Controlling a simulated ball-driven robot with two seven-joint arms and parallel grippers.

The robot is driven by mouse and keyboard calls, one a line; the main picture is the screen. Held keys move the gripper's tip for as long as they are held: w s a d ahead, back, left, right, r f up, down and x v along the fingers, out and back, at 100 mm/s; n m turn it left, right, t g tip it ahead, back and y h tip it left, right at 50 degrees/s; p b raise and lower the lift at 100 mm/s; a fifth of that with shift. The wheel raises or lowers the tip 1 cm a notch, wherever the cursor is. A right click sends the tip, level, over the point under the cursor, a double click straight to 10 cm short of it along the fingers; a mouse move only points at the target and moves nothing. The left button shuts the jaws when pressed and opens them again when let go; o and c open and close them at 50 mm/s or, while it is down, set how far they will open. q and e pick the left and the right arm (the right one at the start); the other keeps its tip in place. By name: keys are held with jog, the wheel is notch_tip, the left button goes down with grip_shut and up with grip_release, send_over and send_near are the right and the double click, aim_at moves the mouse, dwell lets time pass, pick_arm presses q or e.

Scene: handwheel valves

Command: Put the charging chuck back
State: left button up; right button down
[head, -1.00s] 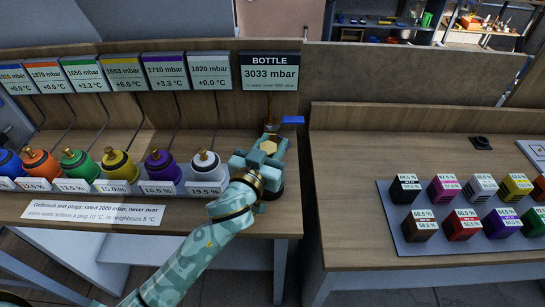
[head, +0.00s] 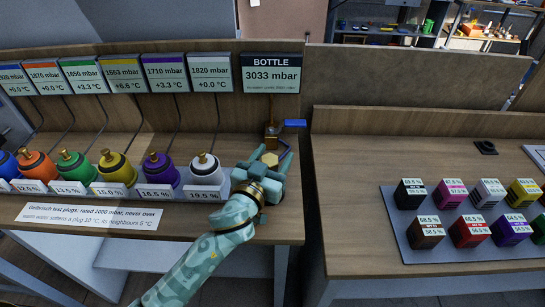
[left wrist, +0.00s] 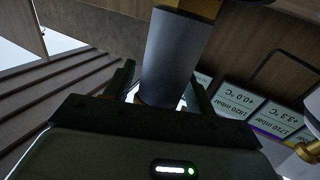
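The charging chuck shows its brass hex top (head: 270,159) at the right end of the left bench. In the left wrist view it is a grey cylinder (left wrist: 172,55) with a brass part at the picture's top edge. My left gripper (head: 269,165) is around the chuck, with a finger on each side. The left wrist view shows the fingers (left wrist: 163,80) apart, with a narrow gap beside the cylinder, so the gripper looks open. The chuck's lower end and whatever it rests on are hidden in the head view. My right gripper is not in view.
A brass fitting with a blue lever (head: 295,123) stands just behind the chuck, under the BOTTLE display (head: 270,73). Several coloured plugs, including a white one (head: 205,167), line the bench to the left. A tray of cubes (head: 407,243) lies on the right bench, across a gap.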

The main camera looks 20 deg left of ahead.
pick_arm(q)
jog(key=shift+f+b, duration=0.15)
jog(key=shift+b, duration=0.15)
jog(key=s+a, duration=0.2)
jog(key=s, duration=1.4)
jog(key=shift+a+f+p, duration=0.2)
jog(key=shift+p, duration=0.1)
jog(key=shift+s, duration=0.1)
